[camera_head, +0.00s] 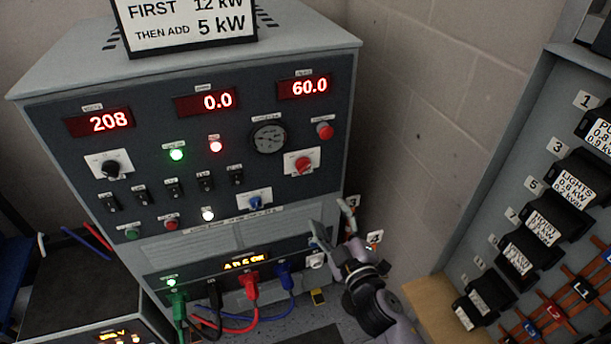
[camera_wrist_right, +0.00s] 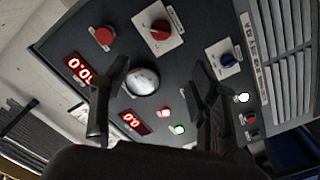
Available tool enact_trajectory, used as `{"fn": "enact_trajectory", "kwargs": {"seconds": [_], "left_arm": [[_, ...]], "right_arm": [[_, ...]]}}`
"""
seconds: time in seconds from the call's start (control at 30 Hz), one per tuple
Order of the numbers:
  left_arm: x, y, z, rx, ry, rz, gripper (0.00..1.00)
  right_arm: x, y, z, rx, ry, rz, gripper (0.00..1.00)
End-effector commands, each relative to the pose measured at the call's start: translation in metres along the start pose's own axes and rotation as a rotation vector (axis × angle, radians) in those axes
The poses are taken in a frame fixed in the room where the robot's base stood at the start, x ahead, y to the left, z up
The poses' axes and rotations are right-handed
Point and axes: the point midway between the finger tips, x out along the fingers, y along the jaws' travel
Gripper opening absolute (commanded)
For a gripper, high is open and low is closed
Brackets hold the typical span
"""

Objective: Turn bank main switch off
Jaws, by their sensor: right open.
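The grey cabinet (camera_head: 65,90) carries three rotary switches on white plates: a red one (camera_head: 303,163) at right, a blue one (camera_head: 255,202) lower down and a black one (camera_head: 109,168) at left. Their labels are too small to read, so I cannot tell which, if any, is the bank main switch. My right gripper (camera_head: 332,221) is open and empty near the cabinet's lower right. In the right wrist view its spread fingers (camera_wrist_right: 160,72) frame the panel, with the red switch (camera_wrist_right: 158,31) and blue switch (camera_wrist_right: 229,60) beyond them. My left gripper is not in view.
A red button (camera_head: 324,131) and a round gauge (camera_head: 269,138) are near the red switch. Green, black, red and blue cables plug in below. Displays read 208, 0.0 and 60.0. A breaker panel (camera_head: 545,110) with several labelled black breakers stands at right.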

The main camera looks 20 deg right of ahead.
Motion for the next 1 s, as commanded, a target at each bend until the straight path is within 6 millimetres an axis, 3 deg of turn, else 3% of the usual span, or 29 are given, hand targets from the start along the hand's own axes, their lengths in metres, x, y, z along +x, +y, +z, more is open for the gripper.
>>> {"fn": "enact_trajectory", "kwargs": {"seconds": [0.23, 0.7, 1.0], "left_arm": [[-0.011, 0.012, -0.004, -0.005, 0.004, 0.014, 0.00], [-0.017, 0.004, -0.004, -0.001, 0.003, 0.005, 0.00], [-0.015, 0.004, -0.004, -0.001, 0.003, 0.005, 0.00]], "right_arm": [[0.044, 0.002, -0.002, -0.001, 0.000, 0.000, 0.55], [0.142, 0.000, 0.000, 0.002, -0.001, -0.001, 0.55], [0.168, -0.001, 0.001, 0.003, -0.001, -0.002, 0.55]]}}
